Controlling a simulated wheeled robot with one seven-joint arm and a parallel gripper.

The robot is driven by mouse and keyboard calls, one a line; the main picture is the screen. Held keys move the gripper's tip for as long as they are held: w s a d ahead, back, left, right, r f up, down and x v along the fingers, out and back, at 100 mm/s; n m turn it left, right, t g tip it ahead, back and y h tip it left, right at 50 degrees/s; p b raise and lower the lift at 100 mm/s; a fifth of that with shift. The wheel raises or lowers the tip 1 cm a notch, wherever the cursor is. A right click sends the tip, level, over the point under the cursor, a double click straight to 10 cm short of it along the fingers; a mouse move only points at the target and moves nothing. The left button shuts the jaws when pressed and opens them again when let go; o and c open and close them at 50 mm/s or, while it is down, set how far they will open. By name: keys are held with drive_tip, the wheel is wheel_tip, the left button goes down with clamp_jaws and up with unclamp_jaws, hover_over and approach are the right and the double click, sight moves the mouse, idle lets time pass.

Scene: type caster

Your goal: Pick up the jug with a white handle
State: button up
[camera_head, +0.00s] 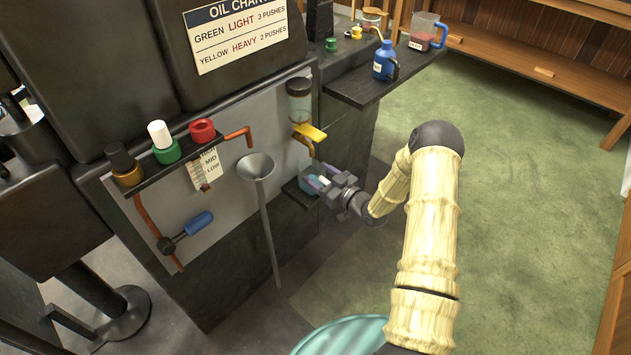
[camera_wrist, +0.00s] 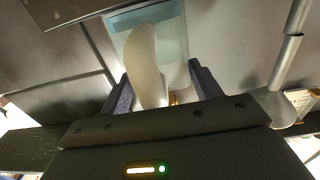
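The jug with a white handle (camera_head: 325,180) is a small teal, see-through vessel on a low dark ledge, below the yellow lever. It is mostly hidden by my gripper in the head view. In the wrist view, its teal body (camera_wrist: 170,25) is ahead and its white handle (camera_wrist: 143,62) stands between my fingers. My gripper (camera_head: 323,183) is at the jug, with its purple-grey fingers apart on either side of the handle. The wrist view shows a gap between the handle and the right finger of my gripper (camera_wrist: 163,88); contact on the left is unclear.
A yellow lever (camera_head: 311,132) under a clear dispenser (camera_head: 299,100) is just above. A grey funnel with a long pipe (camera_head: 256,168) stands to the left. The upper shelf (camera_head: 352,92) holds a blue bottle (camera_head: 384,63) and a clear jug (camera_head: 425,34). Green floor (camera_head: 520,170) at right is open.

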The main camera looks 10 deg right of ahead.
drive_tip(key=shift+c, duration=0.5)
drive_tip(key=shift+r, duration=0.55)
wheel_tip(320, 180, up, 2)
drive_tip(key=shift+r+p, duration=0.2)
drive_tip(key=shift+p, duration=0.4)
drive_tip(key=p+v, duration=0.2)
drive_tip(key=v, duration=1.6)
drive_tip(key=shift+r, duration=0.1)
drive_tip(key=a+r+m+t+h+p, duration=0.1)
drive_tip(key=a+r+m+h+p, duration=0.2)
drive_tip(key=p, duration=1)
drive_tip(key=a+r+m+t+h+p, duration=0.2)
drive_tip(key=a+r+m+h+p, duration=0.2)
drive_tip(key=r+p, duration=0.9)
drive_tip(key=a+h+p, duration=0.1)
drive_tip(key=a+h, duration=0.2)
drive_tip(key=shift+s, duration=0.35)
